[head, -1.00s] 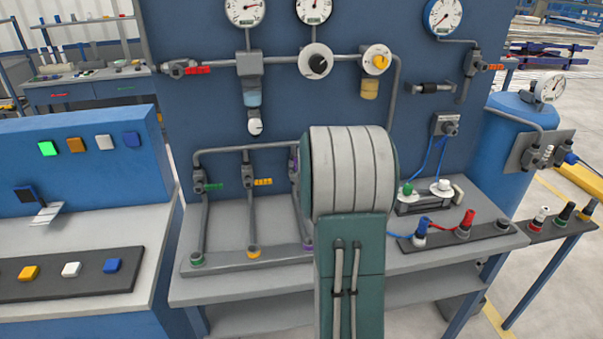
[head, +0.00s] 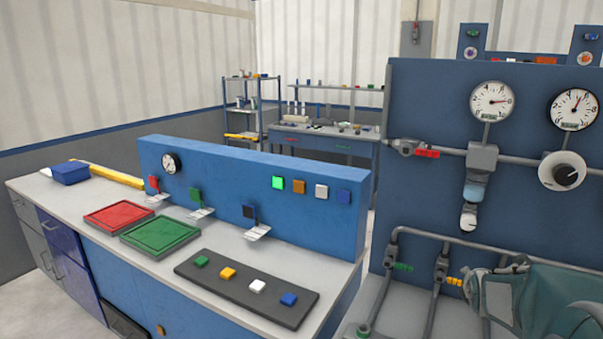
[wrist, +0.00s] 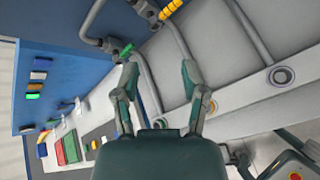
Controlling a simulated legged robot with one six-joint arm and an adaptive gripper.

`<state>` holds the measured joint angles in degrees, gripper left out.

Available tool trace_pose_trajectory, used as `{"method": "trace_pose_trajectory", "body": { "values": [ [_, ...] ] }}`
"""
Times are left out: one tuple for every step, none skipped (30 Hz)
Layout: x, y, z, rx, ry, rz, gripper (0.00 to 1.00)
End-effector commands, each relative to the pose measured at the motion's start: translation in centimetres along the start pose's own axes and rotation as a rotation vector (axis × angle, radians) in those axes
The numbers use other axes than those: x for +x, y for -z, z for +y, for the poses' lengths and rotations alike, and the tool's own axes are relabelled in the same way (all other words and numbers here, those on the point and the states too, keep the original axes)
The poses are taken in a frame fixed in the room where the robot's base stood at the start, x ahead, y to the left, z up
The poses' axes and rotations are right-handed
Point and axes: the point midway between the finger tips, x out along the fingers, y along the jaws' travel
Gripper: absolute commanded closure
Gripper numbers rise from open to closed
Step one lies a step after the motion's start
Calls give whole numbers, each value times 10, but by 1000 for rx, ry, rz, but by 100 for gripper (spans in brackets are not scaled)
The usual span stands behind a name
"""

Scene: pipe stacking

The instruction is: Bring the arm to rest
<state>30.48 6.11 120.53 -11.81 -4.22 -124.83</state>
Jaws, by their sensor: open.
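My gripper (wrist: 158,78) is open in the wrist view, its two green fingers spread apart with nothing between them. It hangs over the lower part of the pipe bench, close to grey pipes and a green-handled valve (wrist: 122,54). In the head view, a green and grey part of my arm shows at the lower right, in front of the pipe panel (head: 430,100). The fingers cannot be made out there.
A blue console (head: 220,195) with lit and coloured buttons stands at left on a counter with a red tray (head: 118,217) and a green tray (head: 160,238). A dark button strip (head: 245,290) lies in front. Gauges and grey pipes cover the panel.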

Motion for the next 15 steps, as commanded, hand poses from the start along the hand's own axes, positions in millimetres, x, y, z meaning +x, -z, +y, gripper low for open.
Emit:
{"method": "trace_pose_trajectory", "body": {
  "values": [
    [-11,6,7,56,0,14,44],
    [-16,10,10,95,3,23,44],
    [-24,15,13,146,10,37,44],
    [-30,19,15,185,14,46,44],
    [-35,23,18,223,19,55,44],
    [-43,29,20,276,28,68,44],
    [-49,32,22,314,33,77,44],
    [-54,36,24,353,40,86,44],
    [-63,42,26,404,49,97,44],
    [-68,46,27,441,56,106,44],
    [-74,50,28,480,64,114,44],
    [-82,55,30,530,75,125,44],
    [-88,59,31,569,83,133,44],
    [-94,63,32,607,93,141,44],
    [-102,69,33,658,106,152,44]
  ]
}}
